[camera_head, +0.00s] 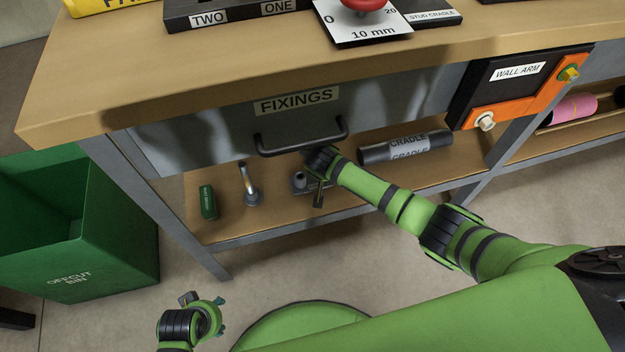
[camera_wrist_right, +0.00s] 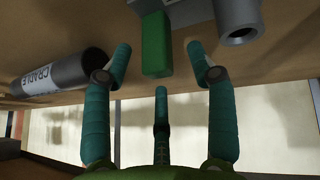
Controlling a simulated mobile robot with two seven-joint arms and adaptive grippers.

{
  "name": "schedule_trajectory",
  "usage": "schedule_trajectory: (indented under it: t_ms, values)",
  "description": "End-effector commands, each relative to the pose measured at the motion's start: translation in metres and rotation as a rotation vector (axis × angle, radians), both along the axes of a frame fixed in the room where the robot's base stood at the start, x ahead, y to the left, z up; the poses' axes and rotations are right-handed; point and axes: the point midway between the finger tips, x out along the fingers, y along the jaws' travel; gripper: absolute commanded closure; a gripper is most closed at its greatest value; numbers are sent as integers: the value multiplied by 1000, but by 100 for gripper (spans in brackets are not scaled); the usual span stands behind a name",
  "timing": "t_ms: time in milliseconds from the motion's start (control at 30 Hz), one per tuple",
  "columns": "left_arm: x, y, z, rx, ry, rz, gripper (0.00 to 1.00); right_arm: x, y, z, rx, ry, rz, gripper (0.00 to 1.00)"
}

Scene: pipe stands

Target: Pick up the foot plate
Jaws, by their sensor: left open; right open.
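A small dark plate with a short grey socket (camera_head: 300,182), which looks like the foot plate, lies on the lower shelf under the drawer, partly hidden by my right gripper (camera_head: 318,184). That hand is in front of the shelf, close to the plate; contact cannot be told. In the right wrist view the right gripper (camera_wrist_right: 160,65) has its fingers spread with nothing between them. A grey tubular part (camera_wrist_right: 238,22) lies beyond its right finger, and a green block (camera_wrist_right: 156,45) lies ahead between the fingertips. My left gripper (camera_head: 206,312) is open and empty, low over the floor.
A dark cradle tube (camera_head: 376,153) lies right on the shelf (camera_head: 225,228); it also shows in the wrist view (camera_wrist_right: 62,75). An upright grey pipe piece (camera_head: 250,188) and a green box (camera_head: 208,202) stand left. The FIXINGS drawer handle (camera_head: 300,140) juts out above. A green bin (camera_head: 110,250) stands left.

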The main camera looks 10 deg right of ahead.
Motion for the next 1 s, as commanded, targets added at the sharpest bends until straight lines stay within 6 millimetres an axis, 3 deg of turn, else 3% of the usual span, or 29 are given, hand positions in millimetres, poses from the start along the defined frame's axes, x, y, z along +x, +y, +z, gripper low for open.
schedule_trajectory:
  t_ms: [300,333,400,467,1000]
  values:
    - [2,0,5,0,-3,1,45,2,0,-4,0,0,1,42]
    - [2,0,5,0,-3,0,45,2,0,-4,0,0,1,50]
    - [2,0,5,0,-3,0,45,2,0,-4,0,0,1,78]
    - [2,0,5,0,-3,0,45,2,0,-4,0,0,1,100]
    - [1,0,6,0,-6,0,45,2,0,3,1,-2,1,100]
